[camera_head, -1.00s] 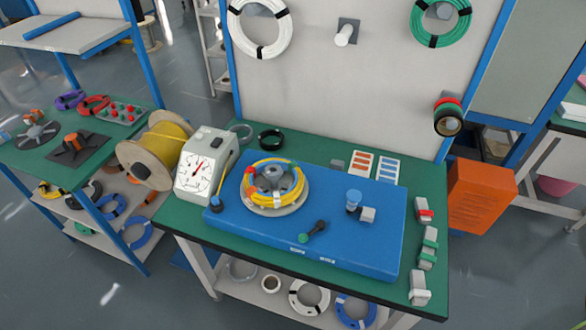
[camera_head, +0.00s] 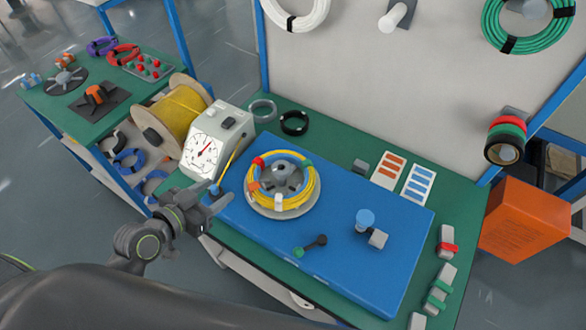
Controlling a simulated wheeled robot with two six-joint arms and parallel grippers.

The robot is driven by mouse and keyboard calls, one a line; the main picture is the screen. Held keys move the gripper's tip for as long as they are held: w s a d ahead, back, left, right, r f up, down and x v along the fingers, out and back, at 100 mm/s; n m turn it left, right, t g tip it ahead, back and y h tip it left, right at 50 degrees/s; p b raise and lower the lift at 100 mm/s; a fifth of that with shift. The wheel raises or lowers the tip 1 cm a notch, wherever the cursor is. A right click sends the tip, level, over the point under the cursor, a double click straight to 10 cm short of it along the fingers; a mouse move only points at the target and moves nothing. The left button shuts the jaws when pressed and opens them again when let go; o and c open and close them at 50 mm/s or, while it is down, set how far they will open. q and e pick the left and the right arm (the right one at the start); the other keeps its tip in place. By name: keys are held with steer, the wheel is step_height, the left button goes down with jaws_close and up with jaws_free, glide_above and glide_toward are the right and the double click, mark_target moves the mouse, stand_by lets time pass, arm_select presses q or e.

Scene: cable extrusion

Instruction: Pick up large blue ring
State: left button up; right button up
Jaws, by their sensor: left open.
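Two blue rings show on the lower shelf of the left table: one blue ring (camera_head: 129,160) and another blue ring (camera_head: 155,184) nearer my arm, partly hidden by the table leg and my arm. I cannot tell which one is the large blue ring. My left gripper (camera_head: 219,197) is open and empty, beside the left edge of the blue board and in front of the gauge. It is apart from both rings. My right gripper is not in view.
The blue board (camera_head: 345,265) on the green table holds a yellow cable coil (camera_head: 310,197). A white gauge (camera_head: 205,150) and a yellow cable spool (camera_head: 178,118) stand behind my gripper. An orange bin (camera_head: 525,222) is at the right. White and green coils hang on the wall panel.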

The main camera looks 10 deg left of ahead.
arm_select(q)
steer(key=p, duration=0.3)
glide_toward(256, 162)
steer(key=x, duration=0.4)
steer(key=shift+s+d+r, duration=0.1)
steer(key=shift+d, duration=0.2)
steer(key=shift+x, duration=0.9)
steer(key=shift+a+f+p+x, duration=0.15)
steer(key=shift+p+x, duration=0.1)
steer(key=shift+x, duration=0.7)
steer(key=shift+a+f+p+x, duration=0.1)
steer(key=shift+a+p+x, duration=0.1)
steer(key=shift+x, duration=0.8)
steer(key=shift+c, duration=0.3)
